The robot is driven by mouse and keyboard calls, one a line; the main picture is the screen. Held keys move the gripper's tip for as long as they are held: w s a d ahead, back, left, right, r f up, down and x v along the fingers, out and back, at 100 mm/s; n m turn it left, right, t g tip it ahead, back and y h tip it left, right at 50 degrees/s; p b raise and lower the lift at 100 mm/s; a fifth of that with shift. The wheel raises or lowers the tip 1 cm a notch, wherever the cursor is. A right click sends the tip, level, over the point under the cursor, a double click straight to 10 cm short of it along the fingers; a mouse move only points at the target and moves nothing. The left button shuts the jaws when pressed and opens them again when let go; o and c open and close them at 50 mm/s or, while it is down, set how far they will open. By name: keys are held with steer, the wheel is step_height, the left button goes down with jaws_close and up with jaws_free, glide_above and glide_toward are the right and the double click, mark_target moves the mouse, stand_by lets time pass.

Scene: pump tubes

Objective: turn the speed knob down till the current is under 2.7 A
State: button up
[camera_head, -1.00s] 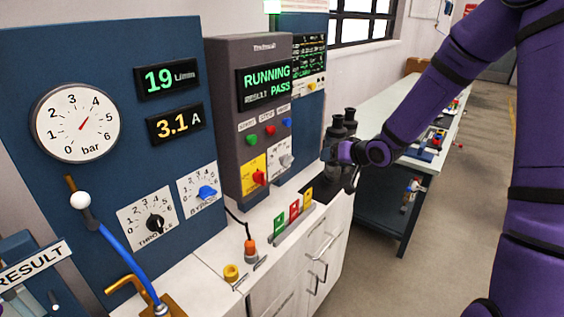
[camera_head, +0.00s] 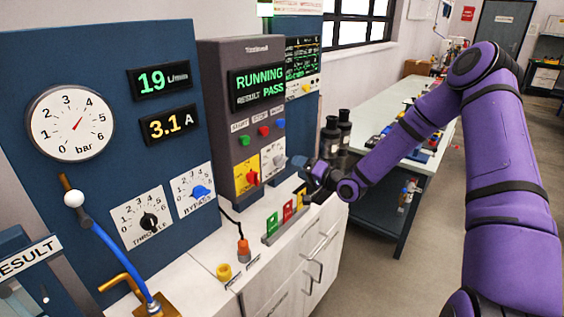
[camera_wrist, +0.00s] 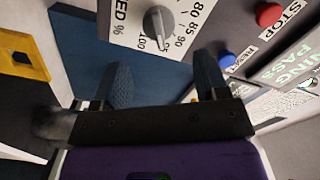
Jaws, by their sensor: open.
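The speed knob (camera_wrist: 157,20) is grey, on a white dial plate (camera_wrist: 120,15) whose visible lettering ends in "ED %", with numbers from 80 to 100. Its pointer seems near the 95 to 100 end. My gripper (camera_wrist: 163,82) is open and empty, its two fingers below the knob in the wrist view and apart from it. In the head view my gripper (camera_head: 297,168) is just right of the grey cabinet's speed dial (camera_head: 273,157). The amber current display (camera_head: 171,125) reads 3.1 A.
A red selector on a yellow plate (camera_head: 243,174) sits left of the speed dial. Coloured cards (camera_head: 287,210) stand on the counter below.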

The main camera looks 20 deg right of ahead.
mark_target(283, 159)
steer(key=x, duration=0.7)
steer(key=shift+w+a, duration=0.25)
steer(key=shift+w, duration=0.05)
steer(key=c, duration=0.9)
